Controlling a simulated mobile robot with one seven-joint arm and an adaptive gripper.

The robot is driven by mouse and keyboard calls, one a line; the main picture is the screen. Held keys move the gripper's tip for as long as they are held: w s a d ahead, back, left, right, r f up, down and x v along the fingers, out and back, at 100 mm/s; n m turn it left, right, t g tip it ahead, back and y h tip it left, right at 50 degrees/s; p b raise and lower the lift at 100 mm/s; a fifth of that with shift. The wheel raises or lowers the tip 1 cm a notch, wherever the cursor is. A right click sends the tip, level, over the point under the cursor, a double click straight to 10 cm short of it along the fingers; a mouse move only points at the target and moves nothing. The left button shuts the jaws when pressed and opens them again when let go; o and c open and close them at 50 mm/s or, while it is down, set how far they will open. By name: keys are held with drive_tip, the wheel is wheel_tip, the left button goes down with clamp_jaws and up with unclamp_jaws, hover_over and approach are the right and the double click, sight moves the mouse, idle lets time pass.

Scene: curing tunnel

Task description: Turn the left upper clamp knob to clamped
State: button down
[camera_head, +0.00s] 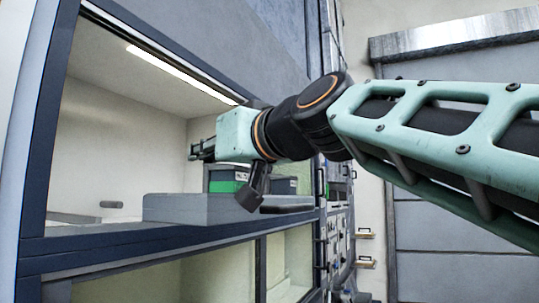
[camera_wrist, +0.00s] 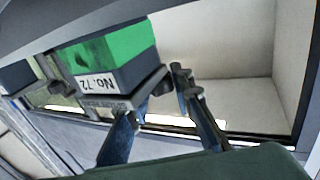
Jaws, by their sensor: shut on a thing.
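My gripper (camera_head: 203,150) reaches left into the lit upper bay, above a box with a green band (camera_head: 228,180). In the wrist view my two fingers (camera_wrist: 163,100) stand apart, close to the grey labelled holder (camera_wrist: 105,105) under the green and dark box marked No. 72 (camera_wrist: 112,55). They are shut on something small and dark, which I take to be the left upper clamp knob. Its shape and turn position are hidden by the fingers and too small to make out.
A grey block-like ledge (camera_head: 175,209) lies below my gripper. A small grey bar (camera_head: 112,204) is at the bay's left. The dark frame (camera_head: 55,140) edges the opening, with a light strip (camera_head: 180,73) above. The bay's left side has free room.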

drive_tip(key=c, duration=1.7)
unclamp_jaws()
drive_tip(key=shift+o, duration=0.2)
drive_tip(key=shift+s+d, duration=0.1)
drive_tip(key=v, duration=1.1)
drive_tip(key=shift+s+d, duration=0.25)
drive_tip(key=shift+d, duration=0.05)
